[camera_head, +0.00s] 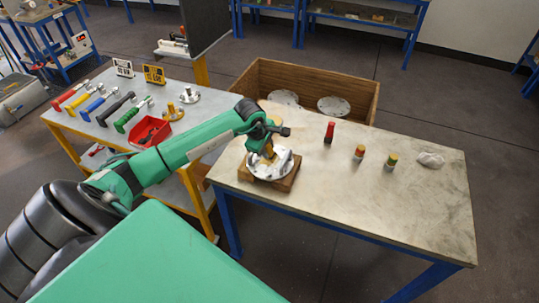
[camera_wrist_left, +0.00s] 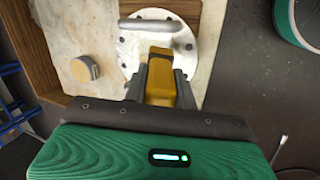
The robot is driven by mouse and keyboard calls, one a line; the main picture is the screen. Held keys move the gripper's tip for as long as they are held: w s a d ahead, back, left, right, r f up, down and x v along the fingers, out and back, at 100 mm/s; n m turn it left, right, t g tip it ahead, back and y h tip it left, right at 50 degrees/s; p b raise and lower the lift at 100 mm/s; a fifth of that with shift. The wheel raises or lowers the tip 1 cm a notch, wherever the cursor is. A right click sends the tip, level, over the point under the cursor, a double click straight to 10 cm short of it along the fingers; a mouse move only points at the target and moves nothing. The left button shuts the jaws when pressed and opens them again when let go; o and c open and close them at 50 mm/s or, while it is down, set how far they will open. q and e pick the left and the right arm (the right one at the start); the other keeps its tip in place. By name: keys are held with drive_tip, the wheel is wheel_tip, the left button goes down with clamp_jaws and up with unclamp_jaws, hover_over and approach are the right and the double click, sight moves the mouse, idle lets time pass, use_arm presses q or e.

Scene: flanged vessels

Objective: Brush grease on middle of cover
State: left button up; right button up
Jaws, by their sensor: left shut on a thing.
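The cover (camera_head: 285,167) is a round, light metal flange with bolt holes. It lies on a wooden block (camera_head: 283,184) at the table's near left corner. The cover also shows in the left wrist view (camera_wrist_left: 185,42), with a bar-shaped metal handle (camera_wrist_left: 153,24) across its far part. My left gripper (camera_head: 262,146) is above the cover. It is shut on a yellow tool (camera_wrist_left: 162,80), which looks like the grease brush. The tool's tip points down over the cover's middle; whether it touches is hidden. My right gripper is not in view.
A red bottle (camera_head: 329,132), two small cans (camera_head: 359,153) (camera_head: 390,162) and a white rag (camera_head: 431,159) stand or lie on the table. A wooden crate (camera_head: 256,76) with round covers is behind. A side table (camera_head: 96,139) holds hammers and a red bin (camera_head: 149,132).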

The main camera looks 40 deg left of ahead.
use_arm(q)
wheel_tip(320, 180, up, 3)
drive_tip(key=shift+f, duration=0.15)
drive_tip(key=shift+r+p, duration=0.3)
drive_tip(key=shift+r, duration=0.05)
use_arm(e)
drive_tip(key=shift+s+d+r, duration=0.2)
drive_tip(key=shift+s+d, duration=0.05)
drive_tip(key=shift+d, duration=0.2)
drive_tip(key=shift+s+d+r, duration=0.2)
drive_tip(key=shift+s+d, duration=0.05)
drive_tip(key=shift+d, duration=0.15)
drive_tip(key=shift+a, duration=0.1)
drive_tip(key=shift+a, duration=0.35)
